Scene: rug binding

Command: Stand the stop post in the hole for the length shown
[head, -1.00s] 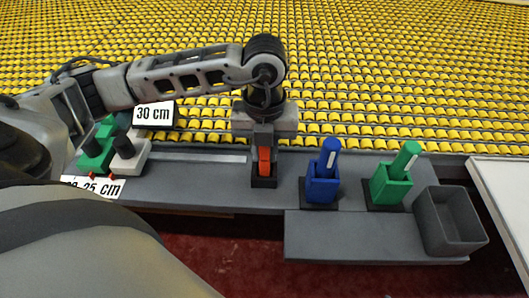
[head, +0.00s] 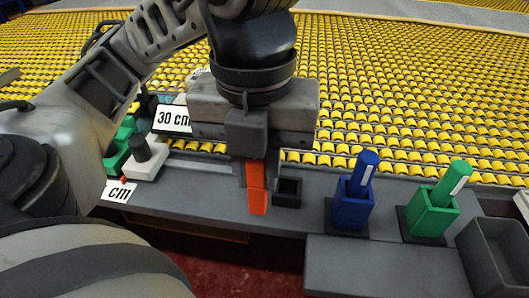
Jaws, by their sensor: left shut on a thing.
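My left gripper (head: 256,180) is shut on an orange post (head: 258,201). The post hangs upright below the fingers, just left of a small dark square socket (head: 288,192) that looks empty. A sign reading "30 cm" (head: 173,119) stands at the left behind the bench. A second sign (head: 118,191), lower left, shows only "cm"; my arm hides the rest. I cannot make out any hole for a length; my arm and gripper cover part of the bench. My right gripper is not in view.
On the grey bench (head: 190,190) stand a blue holder (head: 352,207) with a blue stick and a green holder (head: 432,217) with a green stick. A grey bin (head: 491,262) is at the right. A white block (head: 146,162) with a dark knob sits left. Yellow rollers (head: 400,110) lie behind.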

